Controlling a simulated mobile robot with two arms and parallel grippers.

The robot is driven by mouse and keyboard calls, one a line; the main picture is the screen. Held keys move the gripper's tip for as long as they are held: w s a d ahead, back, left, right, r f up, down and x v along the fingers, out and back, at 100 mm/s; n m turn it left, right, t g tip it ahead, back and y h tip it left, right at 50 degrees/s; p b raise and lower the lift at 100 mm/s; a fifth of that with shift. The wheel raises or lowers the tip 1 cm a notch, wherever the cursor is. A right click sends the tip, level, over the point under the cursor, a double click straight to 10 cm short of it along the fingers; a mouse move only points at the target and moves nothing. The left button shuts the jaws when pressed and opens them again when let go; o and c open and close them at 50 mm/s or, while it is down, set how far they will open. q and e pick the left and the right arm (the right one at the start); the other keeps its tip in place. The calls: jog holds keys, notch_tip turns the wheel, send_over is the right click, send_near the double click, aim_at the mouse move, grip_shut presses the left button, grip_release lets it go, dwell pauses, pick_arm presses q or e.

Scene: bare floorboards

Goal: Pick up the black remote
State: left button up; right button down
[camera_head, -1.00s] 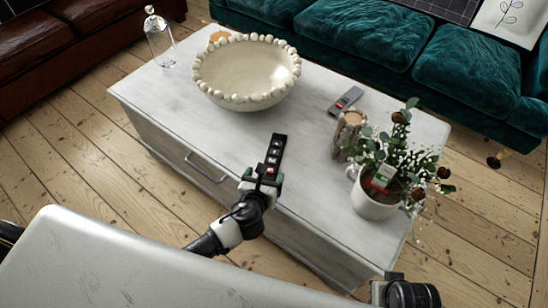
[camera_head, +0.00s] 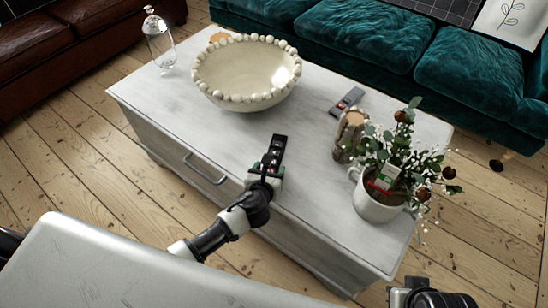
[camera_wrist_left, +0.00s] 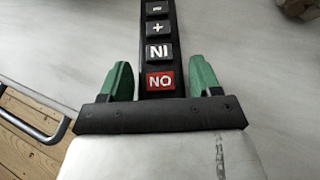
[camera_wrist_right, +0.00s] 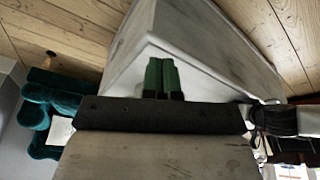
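The black remote (camera_head: 275,151) lies on the white coffee table (camera_head: 228,135), near its front edge, with its long side pointing away from me. It has a row of dark keys and one red key. My left gripper (camera_head: 267,170) is over its near end. In the left wrist view, the two green fingers (camera_wrist_left: 160,82) stand either side of the remote (camera_wrist_left: 160,45), by the red key, with a narrow gap on each side. My right gripper (camera_wrist_right: 160,76) is empty with its fingers together, in front of a corner of the table (camera_wrist_right: 190,50).
A beaded bowl (camera_head: 245,75), a glass bell jar (camera_head: 160,40), a grey remote-like object (camera_head: 347,101), a wooden holder (camera_head: 348,135) and a potted plant (camera_head: 375,205) stand on the table. A teal sofa (camera_head: 380,45) is behind. The tabletop left of the remote is clear.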

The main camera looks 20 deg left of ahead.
pick_arm(q)
jog(key=c, duration=0.6)
jog(key=shift+c, duration=0.2)
jog(key=shift+r, duration=0.1)
